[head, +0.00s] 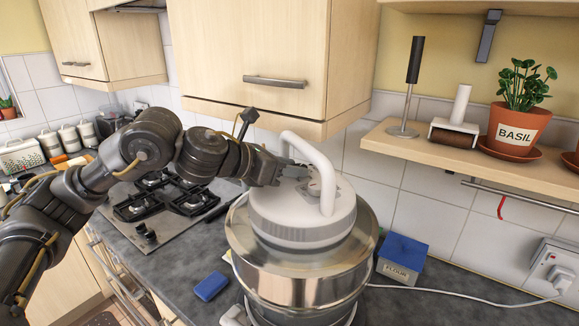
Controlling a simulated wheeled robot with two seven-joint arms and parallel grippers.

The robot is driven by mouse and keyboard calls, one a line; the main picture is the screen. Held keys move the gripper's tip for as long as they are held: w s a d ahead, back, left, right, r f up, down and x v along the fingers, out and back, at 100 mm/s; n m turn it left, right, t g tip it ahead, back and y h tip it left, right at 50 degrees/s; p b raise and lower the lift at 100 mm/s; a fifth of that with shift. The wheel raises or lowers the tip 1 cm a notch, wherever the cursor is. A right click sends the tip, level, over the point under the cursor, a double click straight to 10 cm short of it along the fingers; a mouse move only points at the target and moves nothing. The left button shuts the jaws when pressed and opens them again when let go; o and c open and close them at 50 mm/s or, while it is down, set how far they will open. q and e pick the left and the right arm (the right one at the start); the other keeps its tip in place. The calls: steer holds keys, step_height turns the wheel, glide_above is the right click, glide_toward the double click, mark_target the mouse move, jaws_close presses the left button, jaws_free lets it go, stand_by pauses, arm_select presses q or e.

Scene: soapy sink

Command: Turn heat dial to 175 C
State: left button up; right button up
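A large steel pot (255,245) with a white lid (285,215) stands on the dark counter. A tall white handle (328,185) arches up from the lid. A small grey fitting (314,187) shows on the lid's top beneath the handle; I cannot tell whether it is the heat dial, and no temperature marks are readable. My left gripper (293,170) reaches in from the left to the lid's top, beside the handle. Its fingers are small and overlap the lid area, so contact and opening are unclear. My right gripper is not in view.
A gas hob (165,203) lies left of the pot. A blue sponge (211,286) and a blue flour box (402,258) are near the pot's base. A white cable (455,293) runs right to a wall socket (552,268). A cupboard (270,60) hangs above.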

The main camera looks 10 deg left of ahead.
arm_select(q)
steer(key=shift+c, duration=0.7)
steer(key=b, duration=0.1)
steer(key=m+g+h+b, duration=0.1)
steer(key=shift+w+a+f+b, duration=0.15)
steer(key=shift+f+b, duration=0.15)
steer(key=shift+f, duration=0.05)
steer(key=shift+w+r+m+g+h+b, duration=0.1)
steer(key=shift+m+g+h+b, duration=0.2)
steer(key=shift+m+g, duration=0.3)
steer(key=shift+w+a+r+m+g+h, duration=0.15)
steer(key=shift+m+g+h, duration=0.15)
steer(key=shift+m+g, duration=0.15)
steer(key=shift+r+m+g+h, duration=0.1)
steer(key=shift+m+g+h, duration=0.5)
steer(key=shift+m+g, duration=0.2)
steer(key=o, duration=0.7)
